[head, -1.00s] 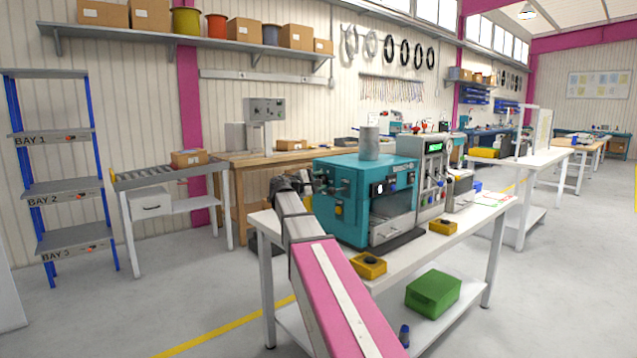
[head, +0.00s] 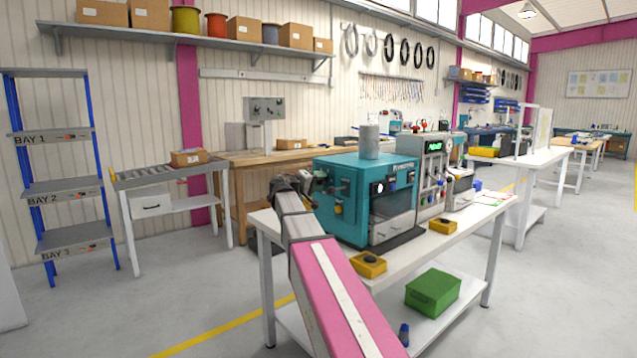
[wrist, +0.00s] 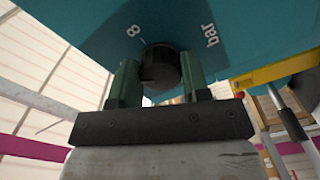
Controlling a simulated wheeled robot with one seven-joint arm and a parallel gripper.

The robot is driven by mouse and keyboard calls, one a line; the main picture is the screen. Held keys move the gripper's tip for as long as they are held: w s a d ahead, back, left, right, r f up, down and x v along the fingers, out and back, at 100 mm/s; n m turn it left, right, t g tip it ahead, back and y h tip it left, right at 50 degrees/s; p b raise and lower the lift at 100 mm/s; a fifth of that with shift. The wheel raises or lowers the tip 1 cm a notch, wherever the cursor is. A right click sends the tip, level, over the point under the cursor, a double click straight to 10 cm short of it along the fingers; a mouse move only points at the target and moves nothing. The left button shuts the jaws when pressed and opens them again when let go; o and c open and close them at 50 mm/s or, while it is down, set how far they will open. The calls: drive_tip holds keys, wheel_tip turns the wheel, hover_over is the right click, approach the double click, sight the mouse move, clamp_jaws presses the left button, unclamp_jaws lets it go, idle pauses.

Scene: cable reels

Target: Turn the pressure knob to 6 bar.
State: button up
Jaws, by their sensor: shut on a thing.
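The black ribbed pressure knob (wrist: 160,68) sits on the teal face of the machine (wrist: 250,30) in the wrist view. My gripper (wrist: 160,82) has its two green fingers on either side of the knob, shut on it. A white "8" and "bar" are printed on the face near the knob. Other scale marks and the knob's pointer cannot be made out. In the head view the teal machine (head: 335,188) stands on a white bench, and my arm reaches its left side. The knob cannot be told apart there.
A yellow bar (wrist: 275,70) crosses close on the right in the wrist view. Two yellow boxes with black tops (head: 369,264) lie on the white bench (head: 400,262) in front of the machine. A green box (head: 433,292) is on its lower shelf. A grey cylinder (head: 369,142) stands on the machine.

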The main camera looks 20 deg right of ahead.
drive_tip(key=shift+f+m, duration=0.1)
drive_tip(key=shift+m, duration=0.5)
drive_tip(key=o, duration=0.9)
drive_tip(key=shift+a, duration=0.1)
drive_tip(key=v, duration=1)
drive_tip(key=shift+s+a, duration=0.2)
drive_tip(key=shift+a, duration=0.1)
drive_tip(key=shift+a, duration=0.1)
